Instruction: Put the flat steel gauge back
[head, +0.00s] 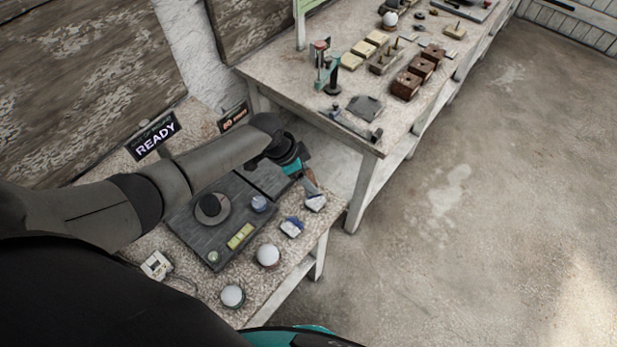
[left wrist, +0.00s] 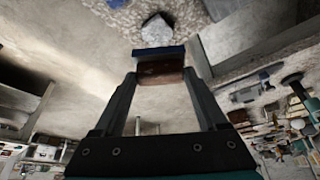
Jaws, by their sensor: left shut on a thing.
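My left gripper (head: 305,178) reaches over the right end of the near table and is shut on a small flat piece (head: 312,187), which I take to be the flat steel gauge. In the left wrist view the gripper (left wrist: 160,75) has this piece (left wrist: 160,71) across its fingertips, with a brownish face and a dark blue edge. A pale lump (head: 315,203) lies just beyond the fingertips; a similar one shows in the left wrist view (left wrist: 157,27). I cannot tell whether the piece touches anything. My right gripper is not in view.
A READY sign (head: 154,137) stands behind. The second table (head: 300,85) carries tools and blocks.

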